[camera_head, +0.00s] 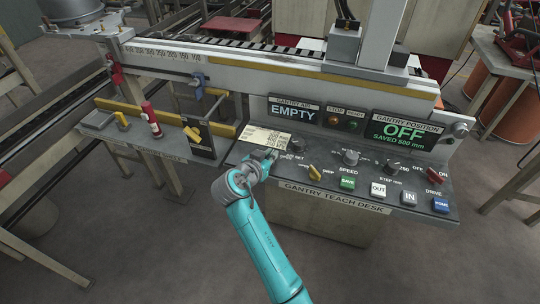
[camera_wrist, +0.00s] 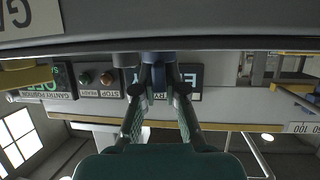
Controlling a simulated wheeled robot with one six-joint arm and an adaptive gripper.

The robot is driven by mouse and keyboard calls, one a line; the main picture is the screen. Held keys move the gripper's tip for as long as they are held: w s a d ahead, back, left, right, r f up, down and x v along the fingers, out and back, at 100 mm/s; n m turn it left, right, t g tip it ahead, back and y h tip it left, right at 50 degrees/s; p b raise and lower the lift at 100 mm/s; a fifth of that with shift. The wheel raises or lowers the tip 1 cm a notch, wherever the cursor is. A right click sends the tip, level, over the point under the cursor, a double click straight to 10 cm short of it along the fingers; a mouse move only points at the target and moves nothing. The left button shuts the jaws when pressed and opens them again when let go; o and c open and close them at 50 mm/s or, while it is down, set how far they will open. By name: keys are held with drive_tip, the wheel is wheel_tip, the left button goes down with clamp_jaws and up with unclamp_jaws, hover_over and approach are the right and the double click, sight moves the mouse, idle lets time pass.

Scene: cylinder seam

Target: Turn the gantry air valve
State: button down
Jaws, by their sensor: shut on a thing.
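My gripper (camera_head: 270,154) is low over the left end of the gantry teach desk (camera_head: 290,208). In the wrist view, which is upside down, the two fingers of my gripper (camera_wrist: 159,72) close on a small blue knob-like part (camera_wrist: 160,56) standing on the desk. Most of this part is hidden between the fingertips, and I cannot read a label on it. In the head view my gripper covers it. The gantry air display (camera_head: 293,113) behind reads EMPTY; it also shows partly behind the fingers in the wrist view (camera_wrist: 192,82).
A printed card (camera_head: 262,138) lies just behind my gripper. To the right are a grey knob (camera_head: 298,144), a yellow lever (camera_head: 314,173), a speed knob (camera_head: 350,158) and several push buttons. The gantry position display (camera_head: 403,131) reads OFF. A bench with a red bottle (camera_head: 151,117) stands left.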

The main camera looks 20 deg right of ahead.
drive_tip(key=m+g+h, duration=0.3)
drive_tip(key=m+g, duration=0.2)
drive_tip(key=shift+m+g+h, duration=0.4)
drive_tip(key=shift+m+g, duration=0.7)
drive_tip(key=shift+g, duration=0.1)
drive_tip(key=shift+f+g, duration=0.1)
drive_tip(key=shift+g, duration=0.2)
drive_tip(key=c, duration=1.2)
unclamp_jaws()
drive_tip(key=shift+c, duration=0.2)
drive_tip(key=shift+a, duration=0.1)
drive_tip(key=v, duration=1.1)
drive_tip(key=shift+a, duration=0.35)
